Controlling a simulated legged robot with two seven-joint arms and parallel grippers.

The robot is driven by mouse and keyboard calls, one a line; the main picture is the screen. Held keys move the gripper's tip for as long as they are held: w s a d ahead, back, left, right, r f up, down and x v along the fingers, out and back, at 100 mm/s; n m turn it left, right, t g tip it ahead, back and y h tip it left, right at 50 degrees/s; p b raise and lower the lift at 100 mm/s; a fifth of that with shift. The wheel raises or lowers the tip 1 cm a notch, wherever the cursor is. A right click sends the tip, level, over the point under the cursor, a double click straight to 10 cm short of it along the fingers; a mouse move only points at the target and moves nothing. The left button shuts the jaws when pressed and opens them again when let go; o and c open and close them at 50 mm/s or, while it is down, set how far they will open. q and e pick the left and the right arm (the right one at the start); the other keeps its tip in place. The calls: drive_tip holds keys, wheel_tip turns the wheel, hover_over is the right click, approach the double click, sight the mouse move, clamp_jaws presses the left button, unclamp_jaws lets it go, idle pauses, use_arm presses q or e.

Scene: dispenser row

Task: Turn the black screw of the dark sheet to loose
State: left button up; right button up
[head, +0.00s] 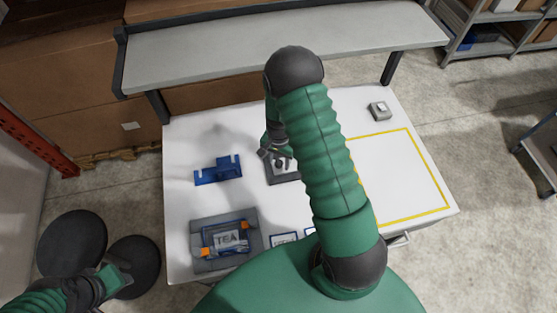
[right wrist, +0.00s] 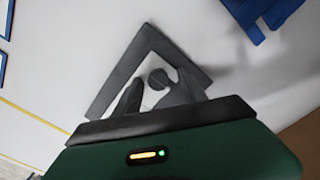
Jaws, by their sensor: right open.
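The dark sheet (head: 286,179) lies on the white table under my right gripper, partly hidden by my right arm. In the right wrist view the sheet (right wrist: 118,84) shows as a dark square border around a pale middle. The black screw (right wrist: 158,77) is a round dark head over that pale middle. My right gripper (head: 277,160) is open, pointing down at the sheet. In the right wrist view its two fingers stand on either side of the screw head; I cannot tell whether they touch it. My left gripper (head: 112,282) is low at the left, off the table, its jaws unclear.
A blue notched block (head: 218,170) lies left of the sheet. A grey tray (head: 199,266) with a TEA packet (head: 229,238) stands front left. A small grey box (head: 379,110) sits at the back right. A yellow outline (head: 433,177) marks clear table. A raised shelf (head: 210,46) runs behind.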

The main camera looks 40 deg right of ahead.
sight(279, 162)
wheel_tip(279, 162, up, 17)
drive_tip(key=b, duration=0.2)
drive_tip(key=shift+w+d+f, duration=0.1)
drive_tip(key=shift+f, duration=0.05)
